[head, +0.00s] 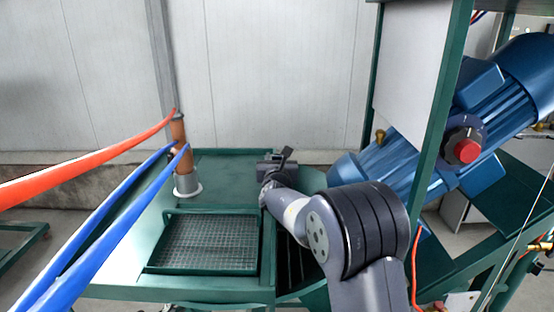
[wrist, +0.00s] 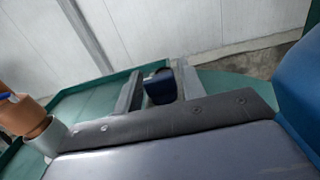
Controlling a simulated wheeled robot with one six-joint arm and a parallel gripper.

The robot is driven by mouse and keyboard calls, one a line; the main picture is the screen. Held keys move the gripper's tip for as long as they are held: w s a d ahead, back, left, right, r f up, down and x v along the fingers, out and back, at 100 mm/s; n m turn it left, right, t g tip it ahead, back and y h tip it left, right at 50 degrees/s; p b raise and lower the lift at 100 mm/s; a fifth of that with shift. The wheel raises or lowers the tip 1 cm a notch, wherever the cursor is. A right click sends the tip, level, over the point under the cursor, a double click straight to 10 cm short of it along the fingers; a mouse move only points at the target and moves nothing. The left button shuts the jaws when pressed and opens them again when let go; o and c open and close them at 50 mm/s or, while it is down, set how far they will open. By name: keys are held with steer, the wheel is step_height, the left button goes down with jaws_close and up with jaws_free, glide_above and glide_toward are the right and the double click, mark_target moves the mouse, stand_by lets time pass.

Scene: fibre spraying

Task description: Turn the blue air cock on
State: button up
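My gripper (head: 276,164) is over the green table in the head view, near its back right corner. In the wrist view my gripper's two dark fingers (wrist: 159,87) stand apart. A small dark blue block (wrist: 160,88) shows in the gap between them. I cannot tell whether this block is the blue air cock or whether the fingers touch it. No blue air cock can be clearly made out in the head view. A small brass fitting (head: 380,135) sits by the blue motor at the right.
A large blue motor (head: 400,160) with a red button (head: 467,151) is to the right of my arm. A copper-coloured column (head: 179,140) stands left, with red (head: 90,160) and blue hoses (head: 100,230) crossing near it. A mesh tray (head: 153,262) lies in front.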

steer(key=c, duration=0.7)
steer(key=shift+o, duration=0.2)
steer(key=shift+r+m+h+p, duration=0.1)
steer(key=shift+m+h+p, duration=0.4)
steer(key=shift+h+p, duration=0.6)
steer(key=shift+p, duration=0.05)
steer(key=m+g+h+p, duration=0.1)
steer(key=m+h+p, duration=0.2)
steer(key=h, duration=0.1)
steer(key=shift+a+h, duration=0.1)
steer(key=shift+h, duration=0.2)
steer(key=m+g+h+p, duration=0.3)
steer(key=m+h, duration=0.1)
steer(key=h, duration=0.1)
steer(key=shift+m+g, duration=0.3)
steer(key=shift+g, duration=0.1)
steer(key=shift+m+g+h+p, duration=1.05)
steer(key=shift+m+g+h, duration=0.25)
steer(key=shift+g+h, duration=0.3)
steer(key=shift+m+g+h+p, duration=0.3)
steer(key=shift+m+g+p, duration=0.1)
steer(key=shift+g, duration=0.1)
